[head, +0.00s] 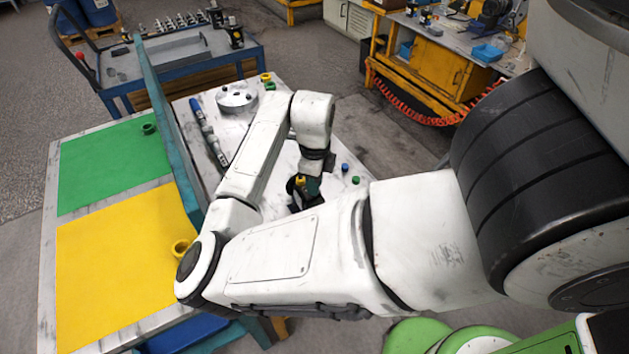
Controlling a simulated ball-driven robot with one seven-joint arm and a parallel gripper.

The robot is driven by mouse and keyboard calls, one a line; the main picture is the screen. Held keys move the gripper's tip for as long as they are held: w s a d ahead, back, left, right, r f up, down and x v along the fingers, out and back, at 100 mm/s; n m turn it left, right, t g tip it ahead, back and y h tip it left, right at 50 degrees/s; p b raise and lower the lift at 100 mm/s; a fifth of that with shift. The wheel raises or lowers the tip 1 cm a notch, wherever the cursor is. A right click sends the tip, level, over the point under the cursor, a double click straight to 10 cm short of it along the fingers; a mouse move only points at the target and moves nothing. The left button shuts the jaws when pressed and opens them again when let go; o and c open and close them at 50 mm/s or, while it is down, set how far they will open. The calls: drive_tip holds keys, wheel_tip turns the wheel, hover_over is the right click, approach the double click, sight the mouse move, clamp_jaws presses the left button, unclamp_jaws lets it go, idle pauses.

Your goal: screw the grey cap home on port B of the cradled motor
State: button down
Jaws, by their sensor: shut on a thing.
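My gripper (309,184) is low over the white bench (334,189), in the middle of the head view, partly behind my arm. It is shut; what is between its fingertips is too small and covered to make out. Dark parts with a bit of yellow and green show right at the gripper; I cannot tell which belong to the cradled motor. Port B and the grey cap cannot be made out.
A teal divider (163,135) separates the bench from a green mat (112,165) and a yellow mat (120,262). A grey round part (237,98) and a long dark rod (208,132) lie left of my arm. A blue cap (345,167) lies to the right.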

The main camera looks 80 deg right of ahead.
drive_tip(key=shift+f, duration=0.1)
idle(0.3)
drive_tip(key=shift+m+b, duration=0.5)
drive_tip(key=shift+m, duration=0.1)
drive_tip(key=m+b, duration=0.1)
drive_tip(key=m, duration=0.2)
drive_tip(key=shift+f+b, duration=0.1)
drive_tip(key=shift+b, duration=0.2)
drive_tip(key=c, duration=1.2)
unclamp_jaws()
